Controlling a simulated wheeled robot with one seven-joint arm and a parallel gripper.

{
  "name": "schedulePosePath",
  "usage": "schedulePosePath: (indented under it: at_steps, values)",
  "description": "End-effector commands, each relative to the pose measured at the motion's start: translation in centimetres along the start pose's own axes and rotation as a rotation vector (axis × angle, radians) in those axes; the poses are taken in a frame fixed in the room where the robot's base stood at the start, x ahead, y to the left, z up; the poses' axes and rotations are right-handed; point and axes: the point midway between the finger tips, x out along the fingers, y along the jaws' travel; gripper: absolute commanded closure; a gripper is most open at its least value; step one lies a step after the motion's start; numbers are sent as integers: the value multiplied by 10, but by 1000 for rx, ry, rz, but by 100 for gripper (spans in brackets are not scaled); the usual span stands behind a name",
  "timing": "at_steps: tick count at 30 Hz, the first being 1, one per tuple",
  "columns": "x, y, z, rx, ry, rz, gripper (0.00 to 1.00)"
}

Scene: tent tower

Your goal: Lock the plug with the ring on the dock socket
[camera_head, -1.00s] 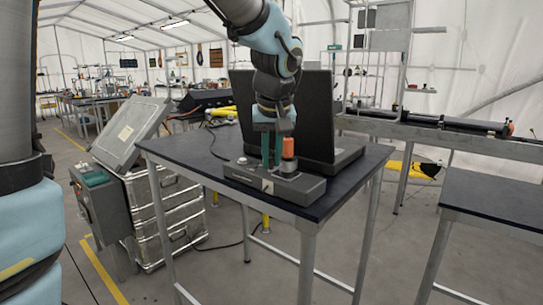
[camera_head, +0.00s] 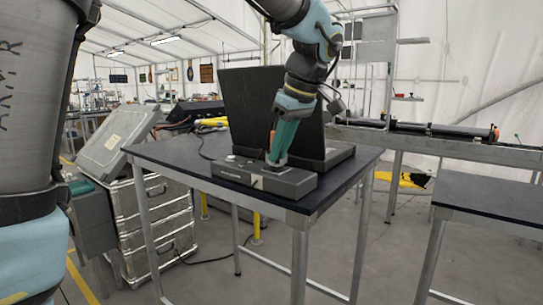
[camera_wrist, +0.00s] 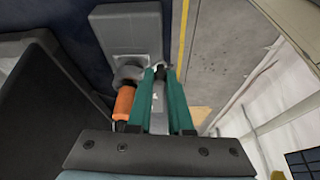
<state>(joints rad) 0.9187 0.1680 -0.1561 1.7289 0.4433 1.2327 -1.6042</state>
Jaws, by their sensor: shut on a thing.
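The dock (camera_head: 284,183) is a low grey box at the near edge of the dark table. The plug (camera_wrist: 124,102), with an orange body, stands on it and is mostly hidden behind my gripper in the head view. In the wrist view a grey ring (camera_wrist: 128,73) shows at the foot of the plug, at the socket. My gripper (camera_head: 276,160) comes down tilted from the upper right. Its green fingers (camera_wrist: 158,72) are beside the plug, shut on a small dark part at the ring's side. The fingertips hide much of that part, and the socket is hidden.
A black, screen-like panel (camera_head: 262,100) stands close behind the dock on the table (camera_head: 175,158). Metal cases (camera_head: 155,215) stand on the floor at left. Another table (camera_head: 495,195) stands at right, with a floor gap between.

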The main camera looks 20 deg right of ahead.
Motion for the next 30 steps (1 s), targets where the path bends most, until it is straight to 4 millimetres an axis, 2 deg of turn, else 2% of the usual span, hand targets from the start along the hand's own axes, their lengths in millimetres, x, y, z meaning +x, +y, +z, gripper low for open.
schedulePosePath:
  at_steps: [18, 30]
  values:
    - [-9, 36, 14, -531, 1, -221, 100]
    - [-8, 52, 14, -775, 1, -321, 100]
